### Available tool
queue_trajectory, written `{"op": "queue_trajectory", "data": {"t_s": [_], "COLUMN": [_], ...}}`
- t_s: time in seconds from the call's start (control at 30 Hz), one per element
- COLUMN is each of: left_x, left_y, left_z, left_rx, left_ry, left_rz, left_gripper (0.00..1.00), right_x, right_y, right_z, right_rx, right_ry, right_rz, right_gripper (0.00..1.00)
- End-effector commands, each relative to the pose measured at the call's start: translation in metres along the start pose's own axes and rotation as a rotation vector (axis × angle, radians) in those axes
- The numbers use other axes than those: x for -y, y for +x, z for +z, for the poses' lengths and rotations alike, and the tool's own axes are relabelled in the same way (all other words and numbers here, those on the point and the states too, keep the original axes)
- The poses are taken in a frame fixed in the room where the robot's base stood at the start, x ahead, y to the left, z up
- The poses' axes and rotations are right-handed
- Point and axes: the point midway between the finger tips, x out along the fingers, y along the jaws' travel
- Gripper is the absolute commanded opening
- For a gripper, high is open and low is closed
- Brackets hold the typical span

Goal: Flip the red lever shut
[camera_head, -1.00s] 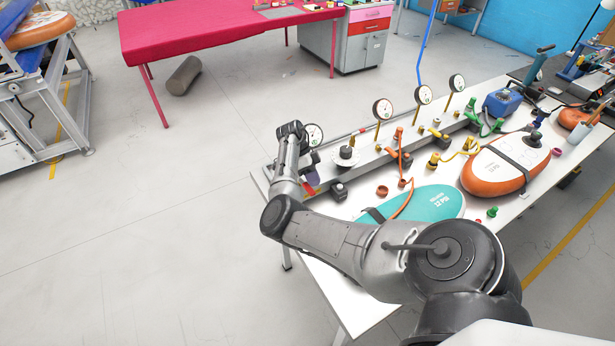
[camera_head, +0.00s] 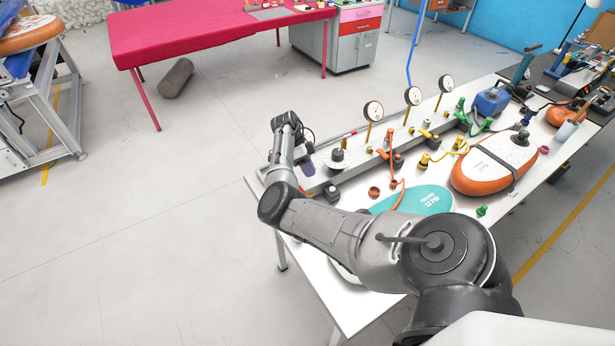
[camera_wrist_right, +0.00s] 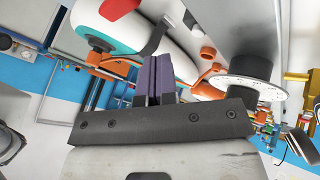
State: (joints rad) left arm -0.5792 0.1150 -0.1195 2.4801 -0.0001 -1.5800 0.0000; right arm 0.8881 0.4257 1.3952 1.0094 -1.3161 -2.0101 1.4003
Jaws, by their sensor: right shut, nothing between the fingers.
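My right gripper (camera_head: 308,169) is at the near left end of the metal rail on the white table, its purple fingers pointing down. In the right wrist view its fingers (camera_wrist_right: 153,80) are shut with nothing between them. A small sliver of red (camera_head: 301,187) shows beside the fingers in the head view; the rest of the red lever is hidden behind my arm. A red part (camera_wrist_right: 118,8) shows at the top edge of the wrist view; I cannot tell whether it is the lever. My left gripper is not in view.
A round black-and-white fitting (camera_head: 338,158) stands on the rail close to the right of the gripper. Open floor lies left of the table.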

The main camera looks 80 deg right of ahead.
Motion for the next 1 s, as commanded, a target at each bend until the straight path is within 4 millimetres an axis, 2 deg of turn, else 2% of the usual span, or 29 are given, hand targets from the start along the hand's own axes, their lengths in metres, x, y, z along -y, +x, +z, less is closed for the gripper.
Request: {"op": "queue_trajectory", "data": {"t_s": [0.03, 0.1, 0.33, 1.0], "left_x": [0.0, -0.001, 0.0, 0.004], "left_y": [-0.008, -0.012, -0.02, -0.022], "left_z": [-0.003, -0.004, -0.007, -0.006], "left_rx": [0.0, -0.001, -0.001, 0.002], "left_ry": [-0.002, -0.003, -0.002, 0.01], "left_rz": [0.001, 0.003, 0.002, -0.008], "left_gripper": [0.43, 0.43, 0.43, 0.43], "right_x": [0.0, 0.001, 0.006, 0.008], "right_y": [-0.011, -0.019, -0.038, -0.044], "right_z": [-0.007, -0.013, -0.026, -0.031], "right_rx": [0.001, 0.001, 0.003, 0.003], "right_ry": [0.001, 0.001, 0.004, 0.005], "right_rz": [0.0, 0.001, 0.002, 0.003], "right_gripper": [0.0, 0.0, 0.0, 0.0]}}
